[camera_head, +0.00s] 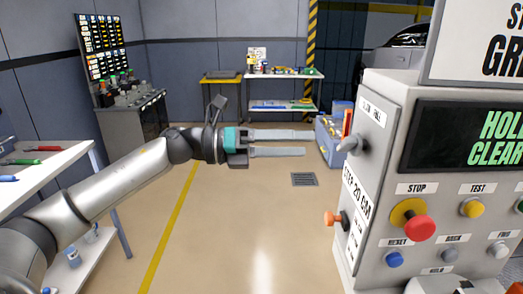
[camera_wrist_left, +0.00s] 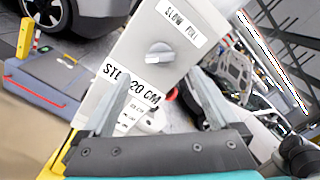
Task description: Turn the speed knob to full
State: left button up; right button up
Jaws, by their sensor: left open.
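The speed knob (camera_head: 352,145) is a grey knob on the left side face of the grey control box (camera_head: 384,95), under a white label reading SLOW and FULL. It also shows in the left wrist view (camera_wrist_left: 159,53), where its ridge lies roughly across the picture. My left gripper (camera_head: 304,143) is open and empty, its two fingers pointing right toward the knob with a visible gap. In the left wrist view the fingers (camera_wrist_left: 163,82) stand apart, with the knob beyond and between their tips. My right gripper is not in view.
Below the knob are a STEP 20 CM label (camera_head: 357,191) and an orange knob (camera_head: 334,218). The box front carries a red STOP button (camera_head: 419,228), a yellow TEST button (camera_head: 472,207) and a blue RESET button (camera_head: 394,259). Open floor lies left of the box.

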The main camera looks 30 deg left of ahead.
pick_arm(q)
jog(key=b+v, duration=0.1)
jog(key=v, duration=0.5)
dwell(0.7)
